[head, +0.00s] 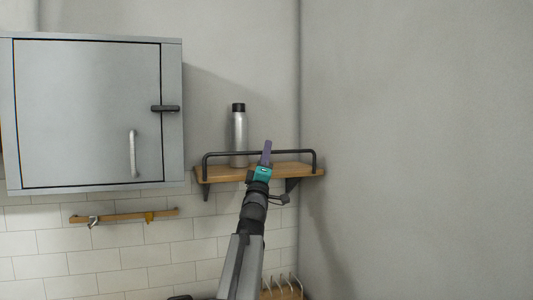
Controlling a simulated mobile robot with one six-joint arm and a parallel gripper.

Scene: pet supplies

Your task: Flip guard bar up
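The black guard bar (232,153) runs along the front of a small wooden wall shelf (225,174). It stands raised above the board, with bent ends at left and right. A silver bottle with a black cap (239,132) stands upright on the shelf behind the bar. My gripper (266,150) is in front of the shelf, right of the bottle, and overlaps the bar in the picture. I cannot tell whether it touches the bar. Its fingers are seen nearly edge-on, so their opening cannot be made out.
A grey wall cabinet (85,110) with a handle and black latch hangs at left. Below it is a wooden hook rail (125,215). A rack with metal prongs (282,290) shows at the bottom. A plain wall closes off the right side.

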